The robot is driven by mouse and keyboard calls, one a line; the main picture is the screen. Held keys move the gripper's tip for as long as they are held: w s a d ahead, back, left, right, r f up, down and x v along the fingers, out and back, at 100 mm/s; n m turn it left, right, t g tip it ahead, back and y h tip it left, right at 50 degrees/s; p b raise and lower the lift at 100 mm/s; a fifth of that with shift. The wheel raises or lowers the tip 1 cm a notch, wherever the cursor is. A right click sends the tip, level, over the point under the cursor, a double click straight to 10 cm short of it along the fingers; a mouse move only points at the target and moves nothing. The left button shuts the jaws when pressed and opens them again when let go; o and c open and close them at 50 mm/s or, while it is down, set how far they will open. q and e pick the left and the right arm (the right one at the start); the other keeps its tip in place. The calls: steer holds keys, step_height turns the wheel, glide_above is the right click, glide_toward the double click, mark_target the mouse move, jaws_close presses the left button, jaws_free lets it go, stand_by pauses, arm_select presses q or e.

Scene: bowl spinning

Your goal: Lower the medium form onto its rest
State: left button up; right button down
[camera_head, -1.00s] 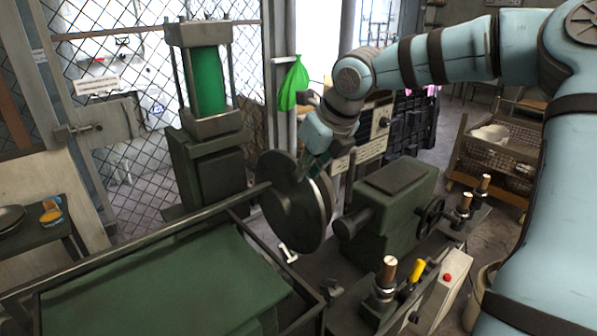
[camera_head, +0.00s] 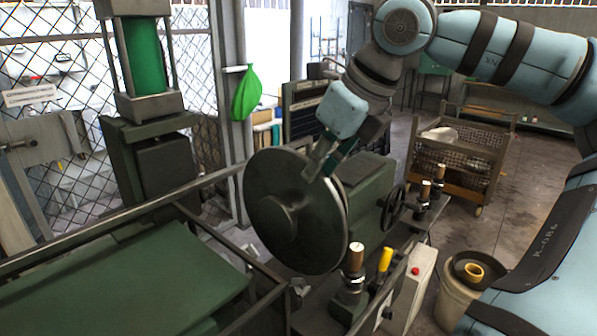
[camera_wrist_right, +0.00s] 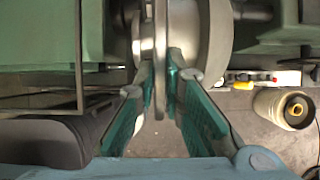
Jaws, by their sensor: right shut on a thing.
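A large grey round form (camera_head: 262,218) with a raised hub at its middle stands upright, its face turned to the left front in the head view. I take it to be the medium form. My right gripper (camera_head: 318,168) is shut on its upper right rim. In the right wrist view, the fingers (camera_wrist_right: 160,85) close on both sides of a thin disc edge (camera_wrist_right: 160,50). Another metal rim and a wider round part lie close beside it. The form hides part of the green lathe behind it, so I cannot tell whether they touch. I cannot pick out its rest. My left gripper is out of view.
The green lathe (camera_head: 365,170) has a handwheel and wooden-handled posts (camera_head: 355,258) close to the form. A railed green table (camera_head: 120,285) is at left, a green press (camera_head: 160,165) behind. A bin (camera_head: 450,285) and wire cart (camera_head: 460,150) stand right, with open floor between.

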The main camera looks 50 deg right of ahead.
steer(key=s+b, duration=0.5)
steer(key=s, duration=1.2)
steer(key=shift+s+d, duration=0.2)
steer(key=shift+d, duration=0.2)
